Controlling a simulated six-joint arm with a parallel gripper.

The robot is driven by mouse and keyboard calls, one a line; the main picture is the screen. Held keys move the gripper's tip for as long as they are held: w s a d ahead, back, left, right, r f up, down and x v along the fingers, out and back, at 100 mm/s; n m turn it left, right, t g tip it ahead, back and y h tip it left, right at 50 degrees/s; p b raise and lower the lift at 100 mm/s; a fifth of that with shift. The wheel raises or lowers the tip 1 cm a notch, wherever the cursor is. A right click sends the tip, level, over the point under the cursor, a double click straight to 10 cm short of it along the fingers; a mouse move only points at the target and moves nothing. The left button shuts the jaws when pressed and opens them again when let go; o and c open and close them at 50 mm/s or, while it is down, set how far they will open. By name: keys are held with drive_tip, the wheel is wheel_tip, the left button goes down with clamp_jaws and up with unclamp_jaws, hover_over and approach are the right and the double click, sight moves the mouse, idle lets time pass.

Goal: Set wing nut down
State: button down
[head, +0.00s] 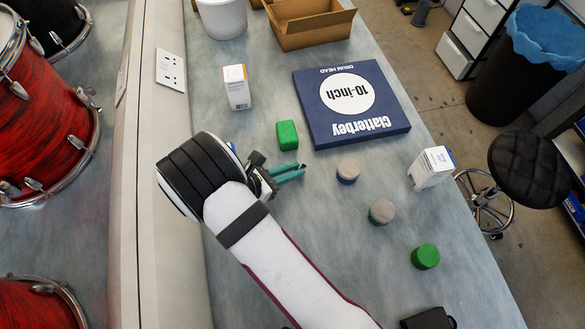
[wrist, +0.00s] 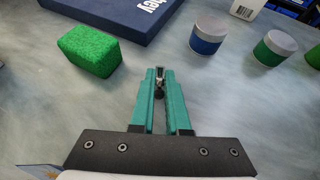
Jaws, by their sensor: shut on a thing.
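The wing nut (wrist: 159,85) is a small dark metal piece between the fingertips of my gripper (wrist: 160,80) in the wrist view. The two teal fingers are shut on it. In the head view, my gripper (head: 302,169) is over the bench, just below the green block and left of the blue-sided tin. The wing nut is too small there to make out clearly. I cannot tell whether it touches the bench top (wrist: 225,90).
A green block (head: 287,135) lies near my gripper. Tins with grey lids (head: 348,170) (head: 382,211) and a green tin (head: 425,256) stand to the right. A flat blue drum-head box (head: 318,127) lies behind. Bare bench lies between them.

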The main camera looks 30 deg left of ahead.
drive_tip(key=shift+f, duration=0.1)
drive_tip(key=c, duration=0.9)
unclamp_jaws()
